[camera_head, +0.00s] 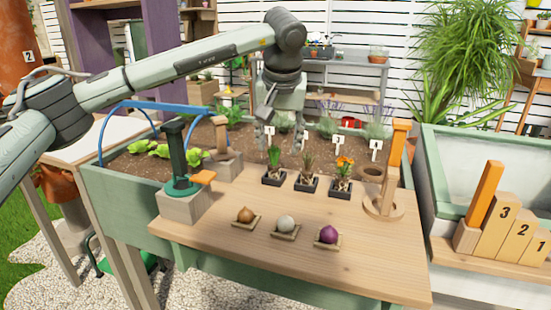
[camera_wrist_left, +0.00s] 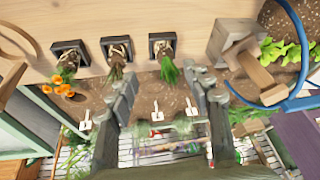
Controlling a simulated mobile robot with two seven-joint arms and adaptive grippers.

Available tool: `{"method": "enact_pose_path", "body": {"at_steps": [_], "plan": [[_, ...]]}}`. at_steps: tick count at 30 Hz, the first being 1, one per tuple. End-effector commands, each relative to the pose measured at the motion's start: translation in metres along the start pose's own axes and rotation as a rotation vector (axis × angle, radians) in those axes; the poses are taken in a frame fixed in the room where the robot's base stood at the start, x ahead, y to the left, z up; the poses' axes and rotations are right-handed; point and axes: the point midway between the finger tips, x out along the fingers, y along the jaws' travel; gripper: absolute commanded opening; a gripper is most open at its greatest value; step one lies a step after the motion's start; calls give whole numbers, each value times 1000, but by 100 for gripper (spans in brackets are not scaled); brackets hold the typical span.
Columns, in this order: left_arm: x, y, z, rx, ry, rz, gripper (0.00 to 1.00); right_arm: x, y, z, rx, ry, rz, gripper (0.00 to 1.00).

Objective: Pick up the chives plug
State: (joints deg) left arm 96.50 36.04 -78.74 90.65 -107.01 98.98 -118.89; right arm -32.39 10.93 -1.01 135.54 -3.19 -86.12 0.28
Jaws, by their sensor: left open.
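The chives plug (camera_head: 273,163) is most likely the green, grass-like plant in a small black pot, leftmost of three plugs in a row on the wooden board in the head view. In the left wrist view it is the rightmost plug (camera_wrist_left: 167,63), its leaves pointing toward my fingers. My left gripper (camera_head: 277,138) hangs fingers-down above and behind this plug. In the left wrist view my left gripper (camera_wrist_left: 163,92) has its two fingers wide apart with nothing between them. The plug stands apart from the fingers on the board. My right gripper is not in view.
A brown-leaved plug (camera_head: 307,179) and an orange-flowered plug (camera_head: 340,184) stand to the right. White number tags (camera_head: 337,140) stand in soil behind. A wooden post stand (camera_head: 393,180) is at right. Three bulbs, including a purple one (camera_head: 327,234), sit in front on small trays.

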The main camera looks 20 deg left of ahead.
Motion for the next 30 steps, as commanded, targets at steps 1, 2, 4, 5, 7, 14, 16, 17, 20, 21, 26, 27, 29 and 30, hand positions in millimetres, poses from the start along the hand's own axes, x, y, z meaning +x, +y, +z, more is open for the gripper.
{"method": "enact_pose_path", "body": {"at_steps": [1, 2, 4, 5, 7, 14, 16, 17, 20, 21, 26, 27, 29, 30], "plan": [[0, 0, 0, 1, 0, 0, 50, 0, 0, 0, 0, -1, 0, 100], [2, 0, 0, 1, 0, 0, 50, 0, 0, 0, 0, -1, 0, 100], [7, 0, 0, 0, -1, 0, 50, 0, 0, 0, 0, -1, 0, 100], [10, 0, 0, 0, -1, -1, 50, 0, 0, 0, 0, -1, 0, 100], [18, 0, 0, 0, -2, -1, 50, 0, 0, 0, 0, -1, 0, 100], [39, -4, 0, -1, -2, -1, 50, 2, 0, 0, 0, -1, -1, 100], [49, -6, 0, -1, -3, -2, 50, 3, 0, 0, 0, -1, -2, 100], [54, -7, -1, -1, -3, -1, 50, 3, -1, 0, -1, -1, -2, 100], [69, -8, -1, 0, -2, -1, 50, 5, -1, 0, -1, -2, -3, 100], [74, -8, -1, 1, -1, 0, 50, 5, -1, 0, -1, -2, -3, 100], [78, -7, -1, 1, 0, 0, 50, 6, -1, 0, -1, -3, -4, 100], [78, -8, -1, 1, 0, 0, 50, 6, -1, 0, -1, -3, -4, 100], [78, -8, -1, 1, 0, 0, 50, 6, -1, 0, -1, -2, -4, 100], [78, -7, -1, 1, 0, 0, 45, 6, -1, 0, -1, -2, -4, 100]]}}
